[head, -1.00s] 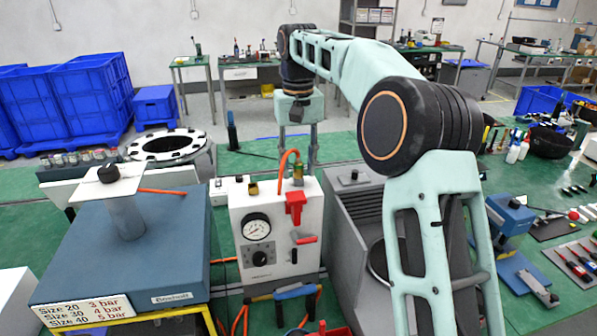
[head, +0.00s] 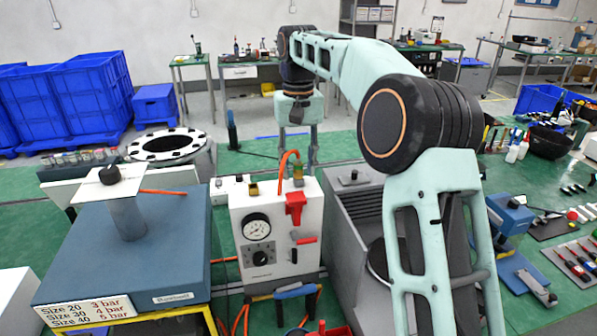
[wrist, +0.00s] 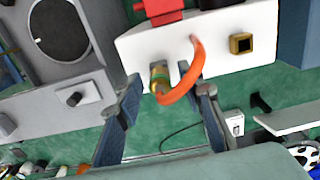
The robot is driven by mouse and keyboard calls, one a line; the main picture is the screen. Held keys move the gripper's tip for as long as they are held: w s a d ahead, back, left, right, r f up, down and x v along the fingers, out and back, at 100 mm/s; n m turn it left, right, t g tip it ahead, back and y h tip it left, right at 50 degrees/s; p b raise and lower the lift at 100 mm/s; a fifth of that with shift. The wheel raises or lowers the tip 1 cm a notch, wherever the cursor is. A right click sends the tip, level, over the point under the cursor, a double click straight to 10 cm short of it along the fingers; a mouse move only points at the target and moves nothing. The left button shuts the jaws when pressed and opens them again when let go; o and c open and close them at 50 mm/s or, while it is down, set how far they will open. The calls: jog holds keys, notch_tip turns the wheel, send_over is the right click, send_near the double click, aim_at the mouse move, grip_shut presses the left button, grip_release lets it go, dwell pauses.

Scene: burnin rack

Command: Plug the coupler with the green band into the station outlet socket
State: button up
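The coupler (wrist: 159,77), brass with a green band, stands at the top edge of the white station panel (head: 253,219), with an orange hose (wrist: 190,78) looping from it. It also shows in the head view (head: 298,175). My gripper (wrist: 165,84) is open, its two fingers apart on either side of the coupler and hose, with clear gaps. In the head view my gripper (head: 298,150) points down just behind the coupler. A square brass socket with a dark opening (wrist: 241,43) sits on the same panel top, and in the head view (head: 254,188) it is left of the coupler.
The panel front carries a gauge (head: 257,228) and a red fitting (head: 296,204). A blue bench block with a post (head: 126,215) stands left, a grey machine (head: 352,230) right. Small tools and a blue press (head: 511,214) lie further right. Floor behind the panel looks mostly clear.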

jog(key=shift+p, duration=0.35)
jog(key=shift+c, duration=0.2)
grip_shut()
jog(key=shift+r+p, duration=0.9)
jog(key=shift+r, duration=2.05)
